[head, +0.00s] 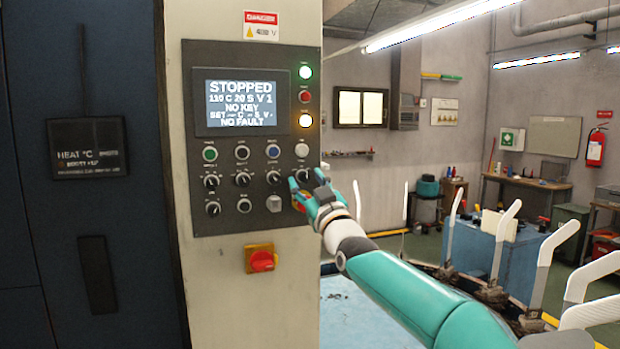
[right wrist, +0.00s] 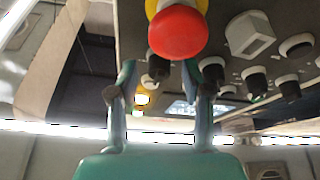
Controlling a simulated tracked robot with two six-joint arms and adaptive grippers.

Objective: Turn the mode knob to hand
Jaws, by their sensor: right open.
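The control panel (head: 246,105) is grey with a lit screen (head: 240,101) reading STOPPED, NO KEY and NO FAULT. Several black knobs and buttons sit below it; their labels are too small to read, so I cannot tell which is marked as mode. My right gripper (head: 305,181) is open at the panel's right edge, around or just short of the rightmost black knob (head: 304,174) of the middle row. In the right wrist view the open fingers (right wrist: 163,78) stand on either side of this dark knob (right wrist: 158,67); contact cannot be told. My left gripper is out of view.
A red mushroom button (right wrist: 178,32) on a yellow collar is close to the fingers. A red rotary switch (head: 262,260) on a yellow plate sits below the panel. Pale upright sock forms (head: 504,235) stand at right.

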